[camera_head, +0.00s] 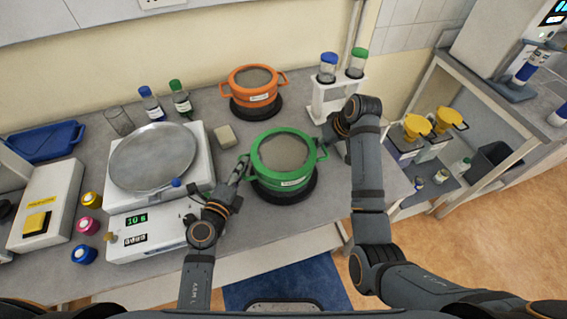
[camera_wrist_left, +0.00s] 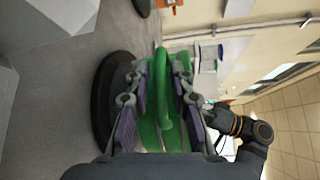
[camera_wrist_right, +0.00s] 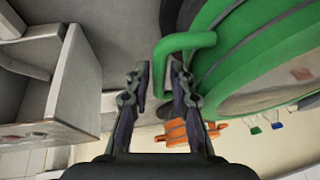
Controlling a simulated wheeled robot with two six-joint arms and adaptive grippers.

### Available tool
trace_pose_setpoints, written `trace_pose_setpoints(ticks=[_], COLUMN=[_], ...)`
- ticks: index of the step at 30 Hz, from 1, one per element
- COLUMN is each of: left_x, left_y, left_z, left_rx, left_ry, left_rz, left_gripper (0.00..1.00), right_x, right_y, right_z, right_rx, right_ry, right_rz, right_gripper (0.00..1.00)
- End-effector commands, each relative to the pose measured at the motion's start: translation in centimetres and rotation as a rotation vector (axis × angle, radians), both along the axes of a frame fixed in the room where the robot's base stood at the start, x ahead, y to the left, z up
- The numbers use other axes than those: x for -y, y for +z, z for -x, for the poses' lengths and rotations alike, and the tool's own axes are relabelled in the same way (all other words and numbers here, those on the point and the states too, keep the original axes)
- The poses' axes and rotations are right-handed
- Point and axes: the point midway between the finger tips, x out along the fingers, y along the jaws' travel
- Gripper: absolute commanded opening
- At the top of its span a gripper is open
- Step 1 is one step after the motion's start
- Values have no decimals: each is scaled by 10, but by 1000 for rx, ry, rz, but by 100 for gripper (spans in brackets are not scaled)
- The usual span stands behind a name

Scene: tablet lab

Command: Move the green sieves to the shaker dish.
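The green sieves (camera_head: 283,166) form a round stack with two side handles, on a black round base (camera_head: 283,193) in the middle of the bench. The shaker dish (camera_head: 152,158) is a wide, empty metal pan on the white shaker at the left. My left gripper (camera_head: 242,170) is at the stack's left handle. In the left wrist view its open fingers straddle the green handle (camera_wrist_left: 163,95). My right gripper (camera_head: 322,144) is at the right handle. In the right wrist view its open fingers lie either side of the handle (camera_wrist_right: 184,43). Contact cannot be told.
Orange sieves (camera_head: 253,88) stand on another black base behind. A white bottle rack (camera_head: 336,98) stands close to my right gripper. A beige block (camera_head: 224,136) lies between dish and stack. Two capped bottles (camera_head: 180,101) and a glass (camera_head: 119,121) stand behind the dish.

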Motion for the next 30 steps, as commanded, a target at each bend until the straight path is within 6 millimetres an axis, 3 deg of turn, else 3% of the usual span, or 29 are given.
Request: trace_pose_setpoints(ticks=[8,14,30], left_x=[1,0,0], left_y=[0,0,2], left_z=[-2,-1,-2], left_rx=[0,0,3], left_ry=[0,0,1], left_rz=[0,0,1], left_gripper=[22,0,0], right_x=[0,0,0], right_y=[-2,-1,1], right_z=[0,0,-1], right_rx=[0,0,5], right_ry=[0,0,-1], right_rz=[0,0,0], right_gripper=[22,0,0])
